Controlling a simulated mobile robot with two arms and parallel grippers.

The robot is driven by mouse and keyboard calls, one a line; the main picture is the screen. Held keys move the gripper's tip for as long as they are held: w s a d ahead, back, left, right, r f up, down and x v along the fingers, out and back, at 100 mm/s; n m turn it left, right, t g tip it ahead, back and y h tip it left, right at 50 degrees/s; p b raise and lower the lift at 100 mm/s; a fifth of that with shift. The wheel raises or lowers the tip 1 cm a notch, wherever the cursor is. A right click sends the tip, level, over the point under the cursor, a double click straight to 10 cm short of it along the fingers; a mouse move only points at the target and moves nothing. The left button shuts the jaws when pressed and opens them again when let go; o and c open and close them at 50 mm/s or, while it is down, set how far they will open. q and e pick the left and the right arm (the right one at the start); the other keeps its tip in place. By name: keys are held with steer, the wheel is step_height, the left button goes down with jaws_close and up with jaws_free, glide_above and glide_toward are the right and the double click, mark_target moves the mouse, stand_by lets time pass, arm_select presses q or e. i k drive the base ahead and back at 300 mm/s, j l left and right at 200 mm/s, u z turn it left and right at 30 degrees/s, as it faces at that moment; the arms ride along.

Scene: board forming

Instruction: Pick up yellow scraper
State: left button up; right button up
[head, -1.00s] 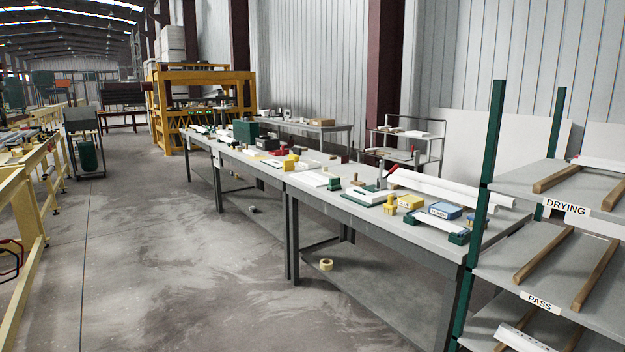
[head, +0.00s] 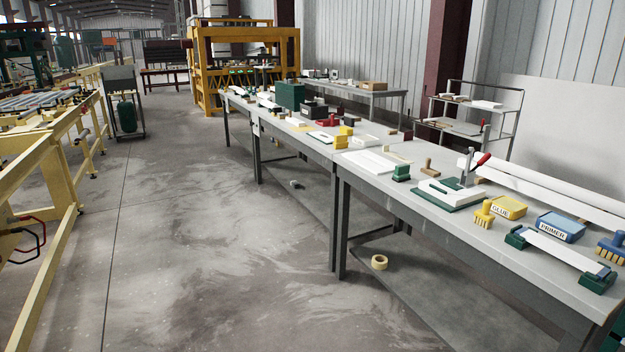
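A yellow toothed hand tool (head: 483,215), which looks like the yellow scraper, stands on the near grey workbench in the head view. It is just left of a yellow box labelled GLUE (head: 507,207), and its toothed edge faces down. Nothing covers it. Neither of my grippers shows in the head view.
The workbench (head: 390,186) also holds a green clamp stand (head: 448,198), a blue PRIMER box (head: 561,227), a blue toothed tool (head: 611,247) and a white strip on green holders (head: 561,248). A tape roll (head: 379,262) lies on the lower shelf. The floor in front is open.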

mark_target(341, 142)
steer(key=i, duration=1.95)
steer(key=j+u, duration=0.05)
steer(key=j, duration=0.1)
